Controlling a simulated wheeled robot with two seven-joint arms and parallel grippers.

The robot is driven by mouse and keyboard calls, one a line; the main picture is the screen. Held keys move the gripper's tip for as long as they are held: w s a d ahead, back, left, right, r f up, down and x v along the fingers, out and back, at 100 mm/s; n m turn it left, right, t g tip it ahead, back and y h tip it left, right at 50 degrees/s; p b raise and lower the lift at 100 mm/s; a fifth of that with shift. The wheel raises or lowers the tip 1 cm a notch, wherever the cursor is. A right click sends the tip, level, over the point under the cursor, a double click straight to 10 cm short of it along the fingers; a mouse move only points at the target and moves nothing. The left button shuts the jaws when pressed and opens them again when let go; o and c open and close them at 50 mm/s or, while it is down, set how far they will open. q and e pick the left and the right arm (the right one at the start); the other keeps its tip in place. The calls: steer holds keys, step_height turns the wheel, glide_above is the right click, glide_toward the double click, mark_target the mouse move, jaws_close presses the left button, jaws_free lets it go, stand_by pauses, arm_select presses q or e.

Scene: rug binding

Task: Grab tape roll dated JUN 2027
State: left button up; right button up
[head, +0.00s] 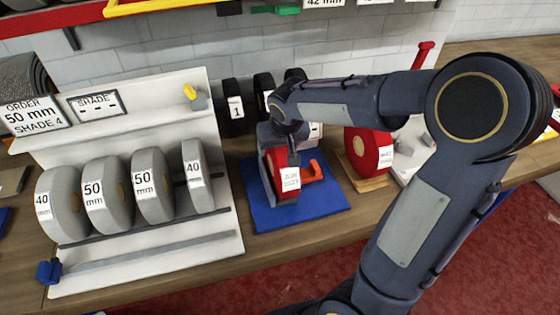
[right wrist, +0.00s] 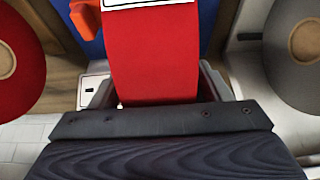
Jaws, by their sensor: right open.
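A red tape roll (head: 277,160) stands upright on a blue base (head: 325,205) in the head view. Its white label (head: 290,179) shows small print that looks like JUN and a year, too small to read surely. My right gripper (head: 280,167) is over this roll from above. In the right wrist view the red roll (right wrist: 150,55) lies between the two spread fingers of the right gripper (right wrist: 155,88). Its label is cut off at the top edge there. A second red roll (head: 366,152) with a white label stands to the right on a wooden base. My left gripper is out of view.
A white rack (head: 225,225) at the left holds several grey rolls (head: 108,190) marked 40 and 50 mm. Black rolls (head: 234,108) stand behind the blue base. An orange piece (head: 314,171) sits on the base, right of the roll. Bare wooden bench (head: 270,250) lies in front.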

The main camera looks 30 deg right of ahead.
jaws_close()
steer(key=shift+r, duration=0.1)
steer(key=shift+r, duration=0.1)
stand_by(0.4)
